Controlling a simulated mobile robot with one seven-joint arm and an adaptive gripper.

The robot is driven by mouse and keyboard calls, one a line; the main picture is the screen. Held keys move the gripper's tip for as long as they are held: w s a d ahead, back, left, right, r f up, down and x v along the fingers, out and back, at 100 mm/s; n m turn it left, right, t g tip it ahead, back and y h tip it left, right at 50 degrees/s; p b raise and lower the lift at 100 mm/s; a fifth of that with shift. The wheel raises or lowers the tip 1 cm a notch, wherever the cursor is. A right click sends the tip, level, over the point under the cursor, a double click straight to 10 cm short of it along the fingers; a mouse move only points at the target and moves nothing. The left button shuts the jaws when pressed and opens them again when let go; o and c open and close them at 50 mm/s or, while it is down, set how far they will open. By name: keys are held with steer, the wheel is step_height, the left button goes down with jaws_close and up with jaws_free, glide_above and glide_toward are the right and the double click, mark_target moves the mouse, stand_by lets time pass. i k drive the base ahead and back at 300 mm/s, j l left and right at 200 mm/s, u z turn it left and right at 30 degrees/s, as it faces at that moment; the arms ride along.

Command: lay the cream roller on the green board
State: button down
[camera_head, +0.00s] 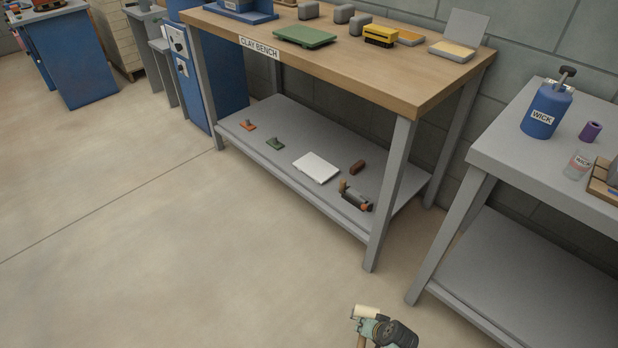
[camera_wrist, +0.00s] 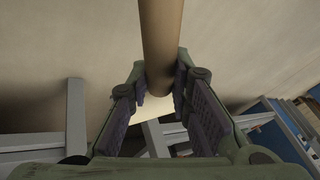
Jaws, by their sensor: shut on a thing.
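The cream roller (camera_head: 366,311) is in my gripper (camera_head: 370,323), low in the head view, over the floor in front of the bench. In the wrist view the roller (camera_wrist: 160,40) runs from the top edge down between the two fingers of my gripper (camera_wrist: 160,88), which is shut on it. The green board (camera_head: 306,36) lies flat on the wooden top of the clay bench, near its front edge, with nothing on it. My gripper is well apart from the board, below it and to its right in the head view.
On the clay bench top (camera_head: 380,83), grey blocks (camera_head: 343,14), a yellow-and-black item (camera_head: 380,35) and a cream-topped slab (camera_head: 451,51) stand behind and right of the board. The lower shelf holds small tools and a white slab (camera_head: 316,168). A grey table (camera_head: 510,150) stands at right. Floor at left is clear.

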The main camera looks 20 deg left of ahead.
mark_target(309, 33)
steer(key=i+j, duration=0.2)
steer(key=j, duration=0.35)
steer(key=i+j, duration=0.2)
steer(key=j, duration=0.4)
steer(key=i+j+u, duration=0.1)
steer(key=j, duration=0.45)
steer(key=i+j, duration=0.3)
steer(key=j, duration=0.25)
steer(key=i+j+u, duration=0.1)
steer(key=j, duration=0.45)
steer(key=i+j, duration=0.35)
steer(key=j, duration=0.2)
steer(key=i+j, duration=0.25)
steer(key=j, duration=0.3)
steer(key=i+j+u, duration=0.1)
steer(key=j, duration=0.4)
steer(key=i, duration=0.1)
